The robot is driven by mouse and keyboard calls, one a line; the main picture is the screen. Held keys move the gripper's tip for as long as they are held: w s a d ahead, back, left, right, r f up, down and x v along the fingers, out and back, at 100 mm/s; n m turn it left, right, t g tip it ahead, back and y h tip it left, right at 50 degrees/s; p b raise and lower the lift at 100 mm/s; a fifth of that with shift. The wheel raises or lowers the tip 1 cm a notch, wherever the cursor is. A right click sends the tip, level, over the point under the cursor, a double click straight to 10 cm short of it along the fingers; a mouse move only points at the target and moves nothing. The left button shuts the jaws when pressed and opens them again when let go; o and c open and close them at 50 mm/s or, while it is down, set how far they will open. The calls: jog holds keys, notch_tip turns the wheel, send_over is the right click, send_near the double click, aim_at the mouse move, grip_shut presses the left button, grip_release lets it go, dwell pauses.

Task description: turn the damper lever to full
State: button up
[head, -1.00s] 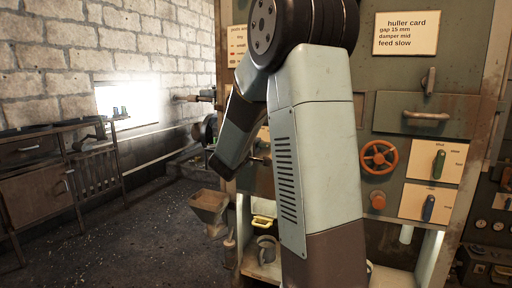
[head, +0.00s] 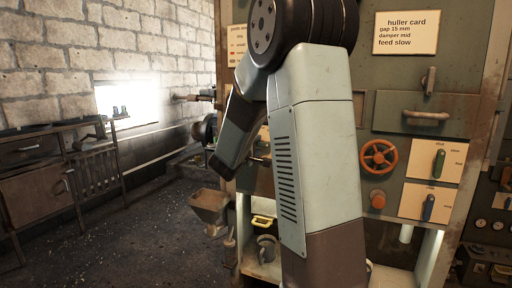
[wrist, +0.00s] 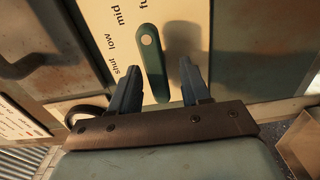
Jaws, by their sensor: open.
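The green damper lever (wrist: 154,62) shows in the wrist view on a cream label plate (wrist: 95,25). The plate reads shut, low, mid and a cut-off label at the top edge. The lever's screwed end is up in the picture and its other end points down; the nearest label is shut. My gripper (wrist: 159,66) is open, with one finger on each side of the lever's lower part. I cannot tell whether either finger touches it. In the head view my arm hides the gripper and this lever.
In the head view, a second green lever (head: 438,164), a blue lever (head: 428,208) and a red handwheel (head: 378,157) sit right of my arm. A drawer handle (head: 426,115) juts out above them. A hopper (head: 209,205) stands left of the machine.

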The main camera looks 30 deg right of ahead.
jog(key=shift+a, duration=0.1)
jog(key=v, duration=1.3)
jog(key=shift+s+a, duration=0.2)
jog(key=shift+s, duration=0.05)
jog(key=s+d+f+m+g+y, duration=0.1)
jog(key=s+d+m+g+y, duration=0.2)
jog(key=s, duration=0.5)
jog(key=s+f+m+g+y, duration=0.1)
jog(key=s+m+g, duration=0.3)
jog(key=s, duration=0.5)
jog(key=s+a+t+y, duration=0.1)
jog(key=s+a+y, duration=0.8)
jog(key=a, duration=0.3)
jog(key=shift+r+y, duration=0.3)
jog(key=shift+y, duration=0.1)
